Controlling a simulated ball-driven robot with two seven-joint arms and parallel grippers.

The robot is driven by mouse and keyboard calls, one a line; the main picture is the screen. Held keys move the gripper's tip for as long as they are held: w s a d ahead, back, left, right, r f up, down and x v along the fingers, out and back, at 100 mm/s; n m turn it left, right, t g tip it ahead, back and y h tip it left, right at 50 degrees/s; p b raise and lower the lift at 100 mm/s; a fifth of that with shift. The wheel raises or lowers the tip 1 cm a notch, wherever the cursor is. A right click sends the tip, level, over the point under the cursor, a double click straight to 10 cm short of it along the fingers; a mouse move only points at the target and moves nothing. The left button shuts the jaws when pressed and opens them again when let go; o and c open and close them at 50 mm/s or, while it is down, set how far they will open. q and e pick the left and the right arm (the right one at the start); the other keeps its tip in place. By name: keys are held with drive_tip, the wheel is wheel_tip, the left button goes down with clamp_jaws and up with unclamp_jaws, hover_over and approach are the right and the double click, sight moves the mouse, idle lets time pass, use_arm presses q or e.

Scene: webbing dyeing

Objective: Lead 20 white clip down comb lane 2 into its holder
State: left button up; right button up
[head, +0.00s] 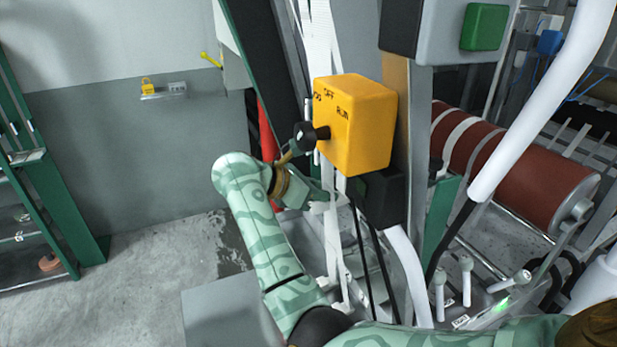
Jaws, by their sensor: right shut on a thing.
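My right gripper (326,198) is at the white webbing straps (335,235), just below the yellow switch box. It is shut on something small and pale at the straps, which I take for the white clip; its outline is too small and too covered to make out. The straps run from the top of the view down behind the box to the floor-level machine parts. I cannot make out the comb lanes or the clip's holder. My left gripper is not in view.
The yellow switch box (365,125), with a black knob (305,136) on its left face, stands close above my right gripper. A brown-red roller (510,165) and several white-handled levers (466,280) are at the right. Open floor (130,270) lies at the left.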

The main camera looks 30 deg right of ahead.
drive_tip(key=shift+s+a+r+m+g, duration=0.1)
drive_tip(key=shift+s+a+m+g, duration=0.05)
drive_tip(key=shift+s+m+g, duration=0.35)
drive_tip(key=shift+d, duration=0.85)
drive_tip(key=s+d, duration=0.1)
drive_tip(key=d, duration=0.7)
drive_tip(key=f+b, duration=0.6)
drive_tip(key=f, duration=0.2)
drive_tip(key=f+b, duration=0.6)
drive_tip(key=f, duration=0.2)
drive_tip(key=f+b, duration=0.7)
drive_tip(key=shift+w+d+f, duration=0.15)
drive_tip(key=shift+w+f, duration=0.1)
drive_tip(key=shift+f, duration=0.15)
drive_tip(key=o, duration=1.1)
drive_tip(key=shift+c, duration=0.2)
drive_tip(key=p+v, duration=0.1)
drive_tip(key=v, duration=1.5)
drive_tip(key=shift+w, duration=0.25)
